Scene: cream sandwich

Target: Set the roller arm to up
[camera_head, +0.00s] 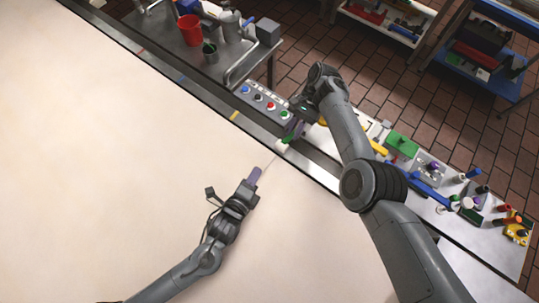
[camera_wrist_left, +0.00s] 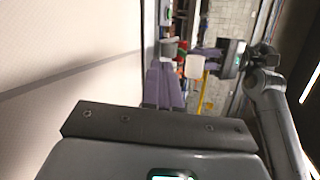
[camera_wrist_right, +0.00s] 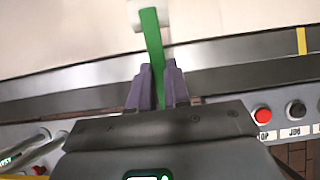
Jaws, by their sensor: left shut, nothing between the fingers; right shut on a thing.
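The green roller arm (camera_wrist_right: 152,38) runs between the purple fingers of my right gripper (camera_wrist_right: 157,72), which is shut on it. A whitish end piece (camera_wrist_right: 136,12) sits at its far end, over the cream surface. In the head view the green arm (camera_head: 289,139) shows as a short piece at the edge of the large cream surface, below my right gripper (camera_head: 295,128). Its exact tilt is hard to tell. My left gripper (camera_head: 254,175) is shut and empty above the cream surface, apart from the arm. Its purple fingers (camera_wrist_left: 163,85) lie together in the left wrist view.
A button panel (camera_head: 262,101) stands beside the dark rail, left of my right gripper. A sink table (camera_head: 212,68) with a red bucket (camera_head: 190,30) is beyond. A bench (camera_head: 480,235) with many tools lies at right. The cream surface (camera_head: 100,150) is clear.

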